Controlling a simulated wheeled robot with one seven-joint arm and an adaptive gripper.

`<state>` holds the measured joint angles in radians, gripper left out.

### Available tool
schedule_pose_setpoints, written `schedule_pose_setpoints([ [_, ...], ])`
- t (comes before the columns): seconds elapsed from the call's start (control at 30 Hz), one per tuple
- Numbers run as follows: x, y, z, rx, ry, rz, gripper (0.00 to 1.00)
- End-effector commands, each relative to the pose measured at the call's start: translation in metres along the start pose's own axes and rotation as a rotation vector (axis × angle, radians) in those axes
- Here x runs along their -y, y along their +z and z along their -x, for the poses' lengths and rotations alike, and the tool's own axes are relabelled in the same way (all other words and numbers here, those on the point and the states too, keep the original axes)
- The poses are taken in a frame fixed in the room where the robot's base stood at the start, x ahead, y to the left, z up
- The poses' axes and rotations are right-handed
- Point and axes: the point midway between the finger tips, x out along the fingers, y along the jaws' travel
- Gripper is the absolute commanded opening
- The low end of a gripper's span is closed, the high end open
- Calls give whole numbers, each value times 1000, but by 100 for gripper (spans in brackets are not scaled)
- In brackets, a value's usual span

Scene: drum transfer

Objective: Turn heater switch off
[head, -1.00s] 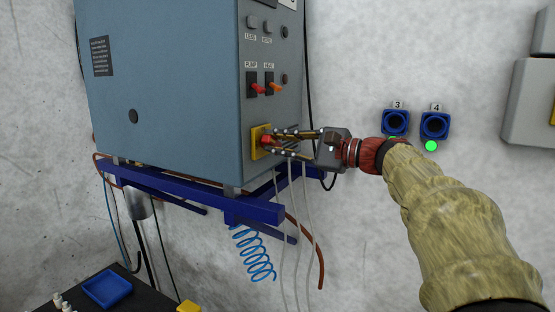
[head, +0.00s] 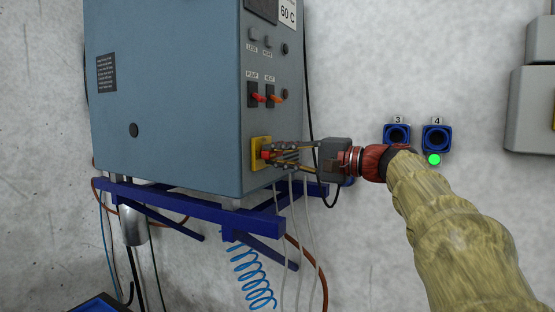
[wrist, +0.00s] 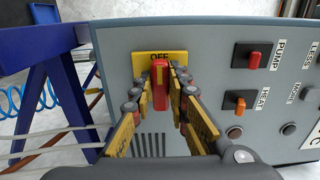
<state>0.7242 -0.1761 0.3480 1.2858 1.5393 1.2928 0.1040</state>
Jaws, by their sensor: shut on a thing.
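The blue-grey control box (head: 165,110) has an orange HEAT switch (head: 276,98) on its right-hand face, beside the red PUMP switch (head: 258,99). In the wrist view the HEAT switch (wrist: 239,103) and PUMP switch (wrist: 253,60) are right of my gripper, apart from it. Below them is a yellow plate (head: 260,143) with a red rotary handle. In the wrist view my gripper (wrist: 160,92) is shut on the red handle (wrist: 160,75), one finger on each side. The handle points towards the OFF label (wrist: 160,56). The fingers partly hide the plate.
A blue bracket (head: 170,205) supports the box. Pale hoses (head: 293,230) and a blue coiled hose (head: 252,275) hang below it. Two blue sockets numbered 3 (head: 397,135) and 4 (head: 436,138) are on the wall at right; a green light shows under 4.

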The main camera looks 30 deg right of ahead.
Motion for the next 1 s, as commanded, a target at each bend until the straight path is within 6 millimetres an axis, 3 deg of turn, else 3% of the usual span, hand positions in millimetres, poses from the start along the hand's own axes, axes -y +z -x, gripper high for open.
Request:
schedule_pose_setpoints([
  [0.33, -2, 0, 0, 1, 4, 2, 0],
  [0.37, -2, 0, 0, 2, 4, 2, 18],
  [0.67, -1, 0, 0, 1, 2, 2, 35],
  [1.0, -1, 0, 3, 0, 1, 2, 35],
])
